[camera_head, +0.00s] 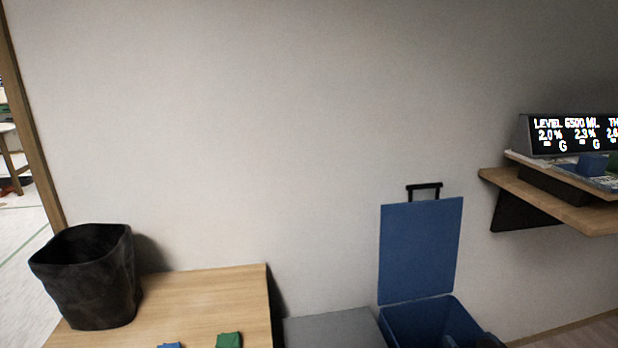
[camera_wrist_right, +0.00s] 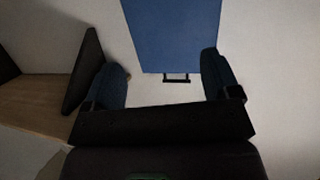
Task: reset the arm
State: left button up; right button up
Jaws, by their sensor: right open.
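My right gripper (camera_wrist_right: 163,62) is open in the right wrist view, its two dark blue fingers wide apart with nothing between them. Beyond the fingers is the raised blue lid (camera_wrist_right: 175,35) of a bin, with its black handle. In the head view a small part of my right gripper (camera_head: 464,330) shows at the bottom edge, in front of or over the open blue bin (camera_head: 405,322); I cannot tell which. The lid (camera_head: 420,250) stands upright against the wall. My left gripper is not in view.
A wooden table (camera_head: 205,295) at lower left bears a black bin (camera_head: 88,275), a green item (camera_head: 229,340) and a blue item (camera_head: 170,345). A grey surface (camera_head: 335,330) lies beside the blue bin. A wall shelf (camera_head: 550,200) with a lit display (camera_head: 570,135) juts out at right.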

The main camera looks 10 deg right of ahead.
pick_arm(q)
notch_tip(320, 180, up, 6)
jog(key=p, duration=0.6)
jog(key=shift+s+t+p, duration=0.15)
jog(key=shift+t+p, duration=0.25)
pick_arm(e)
jog(key=s+a+f+g, duration=0.1)
jog(key=s+a, duration=0.3)
jog(key=s, duration=0.5)
jog(key=s+a+f+n+g+y, duration=0.1)
jog(key=s+a, duration=0.3)
jog(key=s, duration=0.6)
jog(key=s+a+f+n+g, duration=0.1)
jog(key=s+a, duration=0.3)
jog(key=s, duration=0.6)
jog(key=shift+s+f+y, duration=0.25)
jog(key=shift+f+y, duration=0.05)
jog(key=shift+y, duration=0.1)
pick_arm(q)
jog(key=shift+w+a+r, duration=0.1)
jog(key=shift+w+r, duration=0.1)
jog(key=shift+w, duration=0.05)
